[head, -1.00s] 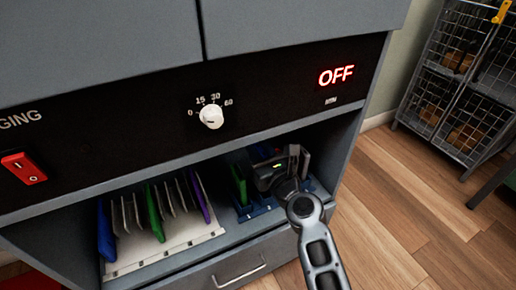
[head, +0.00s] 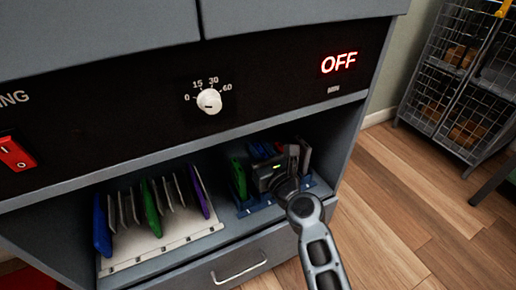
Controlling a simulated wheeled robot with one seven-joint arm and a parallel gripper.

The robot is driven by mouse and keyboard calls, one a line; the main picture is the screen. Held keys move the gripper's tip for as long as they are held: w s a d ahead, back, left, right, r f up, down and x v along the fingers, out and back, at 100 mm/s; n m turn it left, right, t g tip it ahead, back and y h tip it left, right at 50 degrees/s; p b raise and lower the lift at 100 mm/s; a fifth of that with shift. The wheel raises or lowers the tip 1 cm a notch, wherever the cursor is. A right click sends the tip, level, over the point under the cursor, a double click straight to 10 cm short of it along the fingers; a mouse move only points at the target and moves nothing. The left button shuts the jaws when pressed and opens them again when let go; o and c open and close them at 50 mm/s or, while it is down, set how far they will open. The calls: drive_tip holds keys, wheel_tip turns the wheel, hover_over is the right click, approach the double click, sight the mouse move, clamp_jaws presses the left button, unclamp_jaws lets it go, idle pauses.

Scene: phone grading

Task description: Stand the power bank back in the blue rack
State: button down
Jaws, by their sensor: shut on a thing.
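The blue rack (head: 257,205) stands in the right part of the cabinet's open shelf bay. A green flat item (head: 239,178) stands upright at its left end, and other slim items, one with red, stand behind my gripper. My gripper (head: 292,160) is in the bay over the right part of the rack, reaching in from the front right. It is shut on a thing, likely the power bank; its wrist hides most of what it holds. I cannot tell whether the held thing touches the rack.
A white rack (head: 165,246) with several upright phones, blue, green, purple and grey, stands left of the blue rack. The cabinet's upper panel has a white dial (head: 209,100) and a red switch (head: 14,153). A drawer handle (head: 238,268) is below. A wire cage (head: 465,90) stands at right.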

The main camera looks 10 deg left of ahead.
drive_tip(key=shift+f+b, duration=0.9)
drive_tip(key=shift+f, duration=0.2)
idle(0.4)
drive_tip(key=c, duration=0.9)
unclamp_jaws()
drive_tip(key=shift+o, duration=0.2)
drive_tip(key=p+v, duration=0.2)
drive_tip(key=v, duration=0.5)
drive_tip(key=shift+s+d, duration=0.25)
drive_tip(key=shift+s, duration=0.1)
